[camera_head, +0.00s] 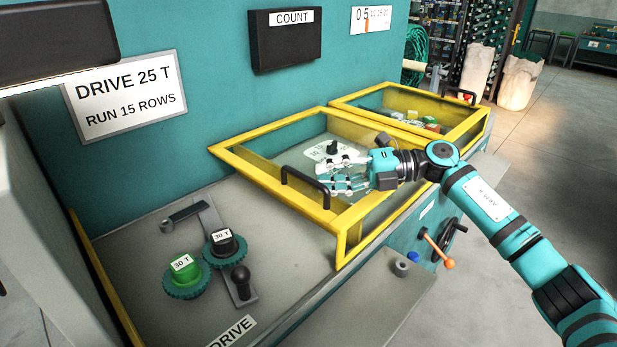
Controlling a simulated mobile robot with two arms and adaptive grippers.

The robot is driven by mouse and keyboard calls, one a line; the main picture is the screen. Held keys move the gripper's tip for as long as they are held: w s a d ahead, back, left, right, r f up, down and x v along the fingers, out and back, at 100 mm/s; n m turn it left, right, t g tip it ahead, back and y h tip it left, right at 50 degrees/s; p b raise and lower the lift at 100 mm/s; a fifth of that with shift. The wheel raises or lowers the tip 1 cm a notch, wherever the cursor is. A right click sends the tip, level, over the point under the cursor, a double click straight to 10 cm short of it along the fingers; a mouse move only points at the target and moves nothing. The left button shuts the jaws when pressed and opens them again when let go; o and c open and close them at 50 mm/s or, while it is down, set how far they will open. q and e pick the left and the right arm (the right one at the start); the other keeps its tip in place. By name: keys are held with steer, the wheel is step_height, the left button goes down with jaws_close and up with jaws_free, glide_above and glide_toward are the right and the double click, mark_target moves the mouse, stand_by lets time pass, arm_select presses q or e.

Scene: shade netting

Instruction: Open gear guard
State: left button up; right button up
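A yellow-framed guard with clear panels (265,178) stands on the machine top, just right of the exposed gears. A black bar handle (303,182) is on its near left side. A green-hubbed gear (183,275) and a black-hubbed gear (224,248), both marked 30 T, lie uncovered on the grey top. A second yellow-framed guard (462,128) with its own black handle sits farther right. My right gripper (328,177) is open, its fingers pointing left beside the right end of the nearer handle. I cannot tell whether they touch it. My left gripper is out of view.
A black-knobbed lever (241,280) stands beside the gears. A crank with an orange knob (447,262) projects from the machine's front. The teal back wall carries a COUNT box (286,45) and a DRIVE 25 T sign (124,95).

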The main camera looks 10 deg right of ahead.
mark_target(363, 196)
steer(key=v, duration=0.7)
stand_by(0.3)
